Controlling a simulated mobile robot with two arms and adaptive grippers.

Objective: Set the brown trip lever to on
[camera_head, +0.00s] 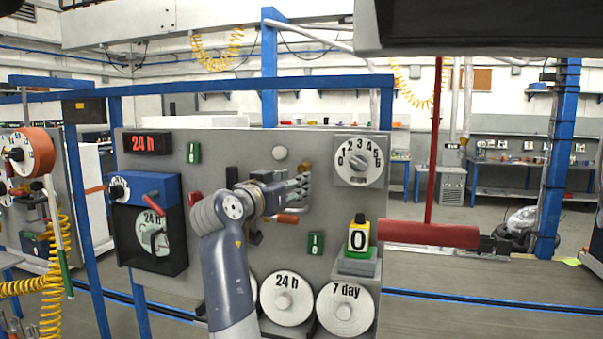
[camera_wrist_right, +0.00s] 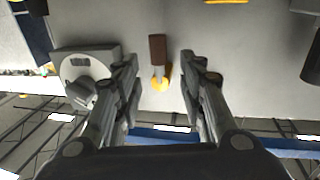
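The brown trip lever shows in the right wrist view as a short dark brown grip (camera_wrist_right: 157,47) on a yellow round base (camera_wrist_right: 160,80), fixed to the grey panel (camera_wrist_right: 215,50). My right gripper (camera_wrist_right: 158,68) is open, with one finger on each side of the lever and visible gaps between. In the head view my right gripper (camera_head: 302,187) is in front of the panel (camera_head: 225,150). A small yellow-brown part of the lever (camera_head: 307,167) shows by the fingertips; the rest is hidden there. My left gripper is not in view.
A numbered dial (camera_head: 360,161) sits right of the gripper. An orange handle (camera_head: 288,219) lies below it. A blue box with a red lever (camera_head: 148,188) stands left.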

